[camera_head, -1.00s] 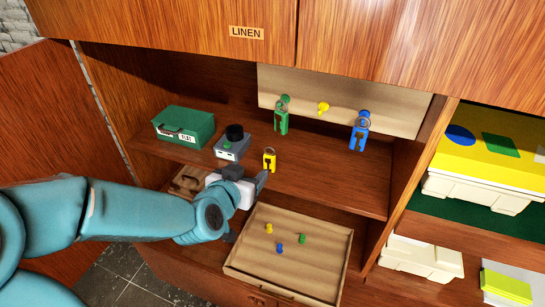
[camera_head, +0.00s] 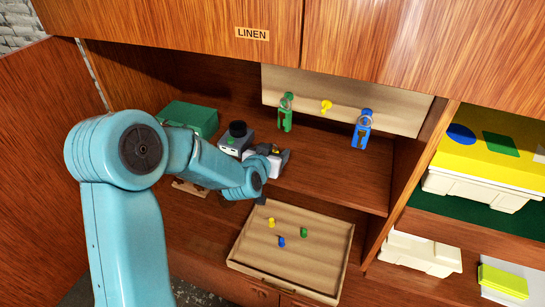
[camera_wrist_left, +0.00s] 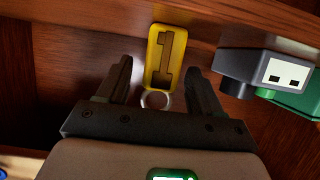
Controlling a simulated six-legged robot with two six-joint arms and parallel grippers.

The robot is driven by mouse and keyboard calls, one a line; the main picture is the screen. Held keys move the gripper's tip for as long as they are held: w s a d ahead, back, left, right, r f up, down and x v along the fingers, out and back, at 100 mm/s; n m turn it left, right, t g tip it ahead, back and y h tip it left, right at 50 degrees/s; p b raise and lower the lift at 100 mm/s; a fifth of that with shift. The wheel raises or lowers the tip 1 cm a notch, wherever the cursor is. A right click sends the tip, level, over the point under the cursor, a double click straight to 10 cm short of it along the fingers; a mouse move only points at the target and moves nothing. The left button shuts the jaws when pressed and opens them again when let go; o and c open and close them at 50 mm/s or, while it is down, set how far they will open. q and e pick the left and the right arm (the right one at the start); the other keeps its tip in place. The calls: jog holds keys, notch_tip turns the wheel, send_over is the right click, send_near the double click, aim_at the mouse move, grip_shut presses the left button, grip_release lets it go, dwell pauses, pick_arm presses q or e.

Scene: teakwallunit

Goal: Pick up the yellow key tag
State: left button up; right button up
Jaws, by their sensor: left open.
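The yellow key tag (camera_wrist_left: 166,48) shows in the left wrist view with a dark key shape on its face and a metal ring at its near end. It lies between the two spread fingers of my left gripper (camera_wrist_left: 160,72), with a gap on each side. In the head view my left gripper (camera_head: 274,154) is over the shelf and covers most of the tag; only a small yellow bit shows. My left gripper is open. My right gripper is not in view.
A grey box with a black knob (camera_head: 237,138) stands just left of the gripper, beside a green box (camera_head: 190,118). A green tag (camera_head: 286,115) and a blue tag (camera_head: 363,130) hang on the pegboard (camera_head: 400,112). An open drawer (camera_head: 335,240) with small pegs juts out below.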

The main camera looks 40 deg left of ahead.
pick_arm(q)
jog(key=c, duration=1)
jog(key=shift+c, duration=0.2)
jog(key=shift+r, duration=0.65)
notch_tip(320, 180, up, 2)
jog(key=shift+r, duration=0.1)
jog(key=s+d+b, duration=0.2)
jog(key=s+b, duration=0.3)
jog(key=s, duration=0.3)
jog(key=s+d+b, duration=0.2)
jog(key=s+b, duration=0.3)
jog(key=s, duration=0.4)
jog(key=shift+s+d+b, duration=0.15)
jog(key=shift+d+b, duration=0.15)
jog(key=shift+d, duration=0.05)
